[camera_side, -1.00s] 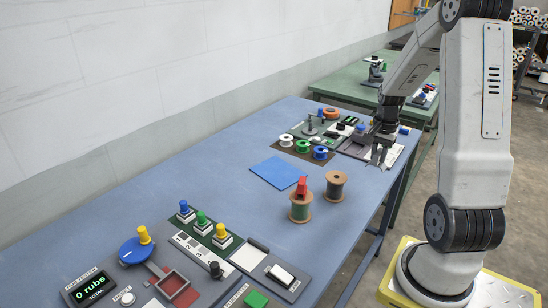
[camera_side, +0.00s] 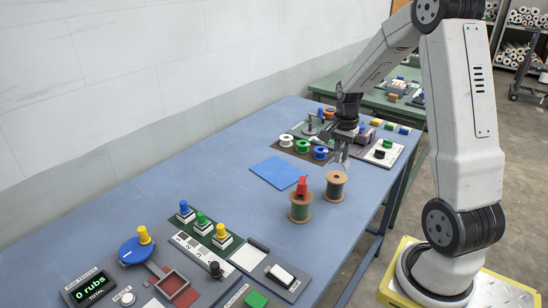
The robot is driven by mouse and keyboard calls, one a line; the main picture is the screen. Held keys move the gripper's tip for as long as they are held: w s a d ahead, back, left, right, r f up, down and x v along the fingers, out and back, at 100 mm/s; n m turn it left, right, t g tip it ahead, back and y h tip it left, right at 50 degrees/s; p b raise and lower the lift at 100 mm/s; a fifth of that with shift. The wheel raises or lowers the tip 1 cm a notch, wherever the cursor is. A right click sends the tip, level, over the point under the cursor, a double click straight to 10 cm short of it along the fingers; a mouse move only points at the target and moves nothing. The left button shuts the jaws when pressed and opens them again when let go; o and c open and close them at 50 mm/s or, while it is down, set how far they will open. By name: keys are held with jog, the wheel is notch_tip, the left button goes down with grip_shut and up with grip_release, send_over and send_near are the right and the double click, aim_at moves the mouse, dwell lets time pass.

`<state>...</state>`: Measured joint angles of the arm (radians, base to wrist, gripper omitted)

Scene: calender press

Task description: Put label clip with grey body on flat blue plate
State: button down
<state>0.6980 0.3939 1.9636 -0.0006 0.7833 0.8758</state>
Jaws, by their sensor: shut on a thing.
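The flat blue plate (camera_side: 278,172) lies bare on the table left of the spools. My gripper (camera_side: 340,166) points down just above and behind the right-hand brown spool (camera_side: 336,187), to the right of the plate. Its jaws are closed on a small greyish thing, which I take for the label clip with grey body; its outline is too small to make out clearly.
White, green and blue spools (camera_side: 303,147) stand on a brown mat behind the plate. A rub tester panel (camera_side: 95,284) with knobs and buttons fills the near table end. Coloured blocks (camera_side: 390,126) lie at the far right. The table left of the plate is clear.

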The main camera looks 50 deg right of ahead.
jog(key=w+a, duration=0.4)
jog(key=shift+w+a, duration=0.2)
jog(key=shift+w+r, duration=0.1)
send_over(292, 178)
jog(key=shift+f, duration=4.65)
jog(key=shift+f, duration=0.1)
jog(key=shift+w+d+f, duration=0.1)
jog(key=shift+f, duration=1.65)
jog(key=shift+f, duration=0.15)
